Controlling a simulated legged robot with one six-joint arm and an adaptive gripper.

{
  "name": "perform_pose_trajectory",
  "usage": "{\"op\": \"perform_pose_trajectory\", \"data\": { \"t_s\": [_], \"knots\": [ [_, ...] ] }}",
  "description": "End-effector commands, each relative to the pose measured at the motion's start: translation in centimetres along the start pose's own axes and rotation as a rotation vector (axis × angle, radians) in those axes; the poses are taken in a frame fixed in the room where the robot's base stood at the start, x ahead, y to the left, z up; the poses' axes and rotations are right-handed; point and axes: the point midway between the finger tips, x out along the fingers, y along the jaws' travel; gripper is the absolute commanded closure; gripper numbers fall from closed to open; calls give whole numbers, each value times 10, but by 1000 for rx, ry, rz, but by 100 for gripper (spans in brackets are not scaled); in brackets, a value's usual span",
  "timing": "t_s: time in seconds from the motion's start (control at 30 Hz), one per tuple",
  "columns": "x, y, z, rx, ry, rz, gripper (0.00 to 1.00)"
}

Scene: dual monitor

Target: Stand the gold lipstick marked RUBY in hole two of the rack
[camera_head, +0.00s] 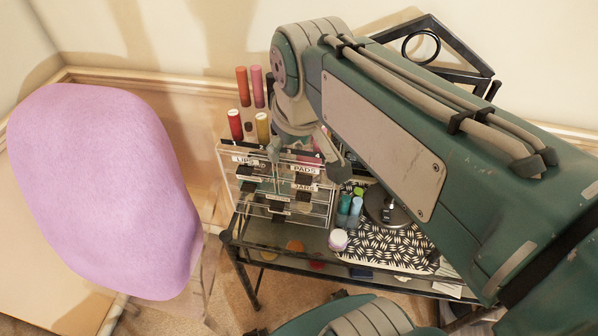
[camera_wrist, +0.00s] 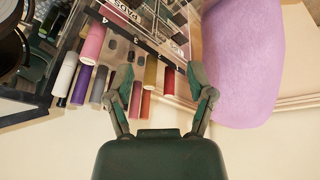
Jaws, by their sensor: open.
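A clear rack (camera_head: 229,150) with labelled drawers stands on the dark table, with several tubes upright on top. A gold lipstick (camera_head: 262,127) stands in its front row beside a red one (camera_head: 235,124), with a dark spot between them. The gold one also shows in the wrist view (camera_wrist: 150,73); I cannot read RUBY on it. My gripper (camera_wrist: 160,77) is open and empty above the rack, with the gold and red tubes between its fingers in the wrist picture.
Taller orange (camera_head: 242,86) and pink (camera_head: 257,86) tubes stand behind the front row, close to my gripper. A pink tube (camera_wrist: 93,42) stands near number 4. A patterned mat (camera_head: 385,245) with bottles lies right of the rack. A lilac chair back (camera_head: 105,190) is at left.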

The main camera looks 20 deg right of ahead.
Motion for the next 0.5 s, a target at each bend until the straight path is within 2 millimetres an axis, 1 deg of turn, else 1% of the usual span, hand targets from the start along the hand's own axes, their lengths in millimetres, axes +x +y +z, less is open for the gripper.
{"op": "perform_pose_trajectory", "data": {
  "t_s": [0.03, 0.1, 0.2, 0.3, 0.5],
  "knots": [
    [2, -4, 17, 43, 33, 7, 31],
    [8, -8, 35, 106, 73, 13, 31],
    [17, -12, 55, 177, 117, 16, 31],
    [22, -15, 66, 216, 142, 17, 31],
    [24, -16, 68, 231, 148, 16, 31]
  ]
}}
